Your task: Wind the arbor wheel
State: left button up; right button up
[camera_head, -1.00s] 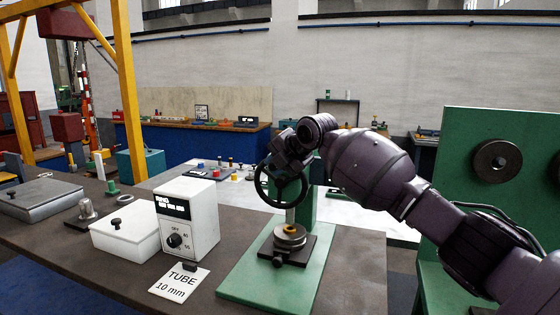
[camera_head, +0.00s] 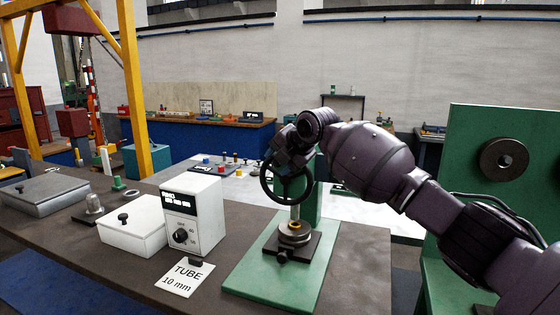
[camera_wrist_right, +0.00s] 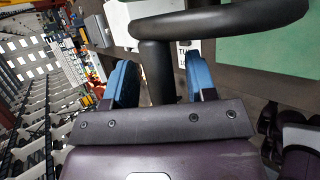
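The arbor wheel is a black handwheel (camera_head: 287,203) on the green arbor press, upright above a round die (camera_head: 295,232) on the press base. My right gripper (camera_head: 284,148) is at the wheel's upper rim, reaching in from the right. In the right wrist view, its two blue fingers (camera_wrist_right: 160,82) stand apart on either side of a black bar of the wheel (camera_wrist_right: 156,65). Narrow gaps show between the bar and the fingers, so the gripper looks open around it. The curved rim (camera_wrist_right: 235,20) runs off to the right. My left gripper is not in view.
The green press base (camera_head: 262,285) stands on the brown bench. A white control box (camera_head: 206,212), a "TUBE 10 mm" card (camera_head: 186,278) and a white lidded box (camera_head: 132,232) are to its left. A green machine panel (camera_head: 478,125) stands at the right.

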jog(key=shift+d, duration=0.1)
jog(key=v, duration=1)
jog(key=shift+s+r, duration=0.25)
jog(key=shift+s, duration=0.05)
jog(key=shift+d, duration=0.1)
